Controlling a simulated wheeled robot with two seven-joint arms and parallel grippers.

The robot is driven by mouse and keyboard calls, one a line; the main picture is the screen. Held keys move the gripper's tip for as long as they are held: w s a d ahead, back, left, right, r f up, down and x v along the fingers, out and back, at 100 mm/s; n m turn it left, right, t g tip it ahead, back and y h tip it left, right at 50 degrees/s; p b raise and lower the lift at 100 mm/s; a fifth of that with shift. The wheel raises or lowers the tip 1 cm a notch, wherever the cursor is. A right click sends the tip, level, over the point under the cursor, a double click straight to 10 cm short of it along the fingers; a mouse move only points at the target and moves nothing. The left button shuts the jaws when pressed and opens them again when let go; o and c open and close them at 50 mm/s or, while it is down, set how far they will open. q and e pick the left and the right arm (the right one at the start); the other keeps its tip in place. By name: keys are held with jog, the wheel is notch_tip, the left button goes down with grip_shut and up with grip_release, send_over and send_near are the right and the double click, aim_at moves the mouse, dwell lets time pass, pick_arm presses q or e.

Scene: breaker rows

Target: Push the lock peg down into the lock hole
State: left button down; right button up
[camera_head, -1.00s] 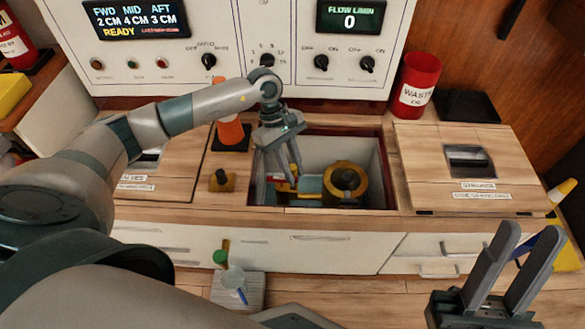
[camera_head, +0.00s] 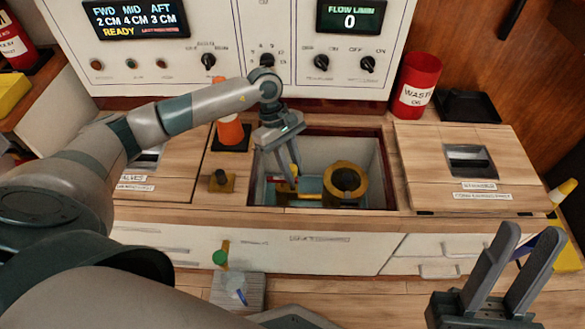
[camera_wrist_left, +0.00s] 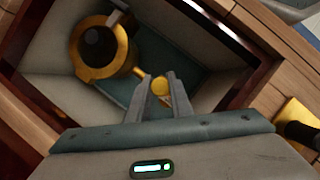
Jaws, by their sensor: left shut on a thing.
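My left gripper (camera_head: 288,172) reaches down into the open bay in the counter, its fingers close together. In the left wrist view, a small round yellow piece (camera_wrist_left: 160,88) shows between the fingertips of this gripper (camera_wrist_left: 161,86); it may be the lock peg, and the fingers are shut on it. A brass ring-shaped fitting (camera_head: 346,182) with a dark centre stands just right of the fingers. It also shows in the left wrist view (camera_wrist_left: 117,62). I cannot make out the lock hole. My right gripper (camera_head: 508,277) is open and empty at the lower right.
The bay's wooden rim (camera_head: 390,165) surrounds the left gripper closely. A yellow block with a dark knob (camera_head: 222,181) sits left of the bay. A hatch lid (camera_head: 425,165) lies to the right.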

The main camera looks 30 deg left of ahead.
aim_at(293, 186)
pick_arm(q)
jog(key=shift+f+b, duration=1.4)
jog(key=shift+f, duration=0.3)
jog(key=c, duration=1.5)
grip_release()
jog(key=shift+r, duration=0.1)
jog(key=shift+r, duration=0.4)
notch_tip(293, 186, up, 4)
jog(key=shift+w+f+p, duration=0.1)
jog(key=shift+f+p, duration=0.15)
jog(key=shift+p, duration=0.65)
jog(key=shift+s+d+r+p, duration=0.2)
jog(key=shift+d+r+p, duration=0.25)
jog(key=shift+d+r, duration=1.1)
jog(key=shift+s+d+r+p, duration=0.2)
jog(key=shift+d+r+p, duration=0.35)
jog(key=shift+d, duration=1.8)
jog(key=shift+s+d+r+p, duration=0.2)
jog(key=shift+d+r+p, duration=0.2)
jog(key=shift+d+r, duration=1.15)
